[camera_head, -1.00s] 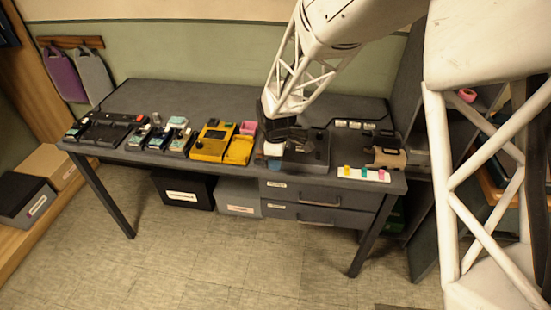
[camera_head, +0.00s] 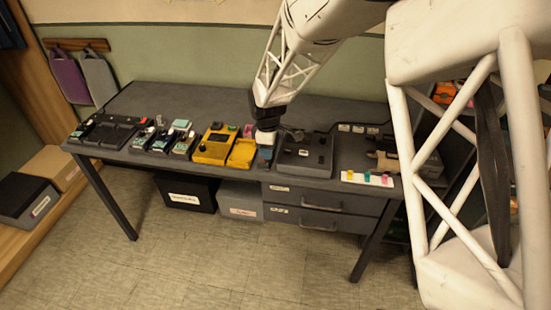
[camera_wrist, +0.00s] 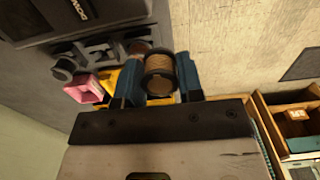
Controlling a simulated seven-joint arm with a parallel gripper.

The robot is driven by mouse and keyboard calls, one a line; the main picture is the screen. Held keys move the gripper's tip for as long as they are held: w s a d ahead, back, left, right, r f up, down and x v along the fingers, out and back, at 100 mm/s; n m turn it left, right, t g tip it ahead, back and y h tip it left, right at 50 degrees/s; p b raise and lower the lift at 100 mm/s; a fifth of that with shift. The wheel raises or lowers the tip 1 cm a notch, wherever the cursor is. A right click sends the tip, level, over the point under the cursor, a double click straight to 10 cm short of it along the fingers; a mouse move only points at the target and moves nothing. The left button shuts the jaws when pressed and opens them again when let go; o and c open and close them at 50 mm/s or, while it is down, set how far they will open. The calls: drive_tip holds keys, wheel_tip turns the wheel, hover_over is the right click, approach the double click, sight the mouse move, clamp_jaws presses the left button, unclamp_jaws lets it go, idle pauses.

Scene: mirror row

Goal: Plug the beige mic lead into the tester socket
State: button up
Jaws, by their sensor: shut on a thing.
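My gripper (camera_head: 265,158) points down at the front of the desk, between the yellow units and the dark grey box. In the wrist view its two blue fingers (camera_wrist: 159,84) are shut on a round plug with a beige face and black rim, which I take as the beige mic lead (camera_wrist: 160,66). In the head view the gripper hides the plug. I cannot tell which fitting is the tester socket. The dark grey box (camera_head: 305,160) with knobs is just right of the gripper, and the yellow unit (camera_head: 212,148) is to its left.
The desk carries pedals (camera_head: 160,138) and a black pedal board (camera_head: 110,130) on the left. A white strip with coloured pieces (camera_head: 367,178) lies at the front right. A pink block (camera_wrist: 85,88) is near the fingers. The rear desktop is clear.

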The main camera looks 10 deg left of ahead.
drive_tip(key=w+a+r, duration=0.2)
drive_tip(key=w+a, duration=0.7)
drive_tip(key=a, duration=0.3)
drive_tip(key=w+a+r, duration=0.1)
drive_tip(key=w+a, duration=0.8)
drive_tip(key=a, duration=0.4)
drive_tip(key=shift+r, duration=0.4)
drive_tip(key=shift+f, duration=0.2)
drive_tip(key=shift+f, duration=2.4)
drive_tip(key=shift+f, duration=1.05)
drive_tip(key=o, duration=1)
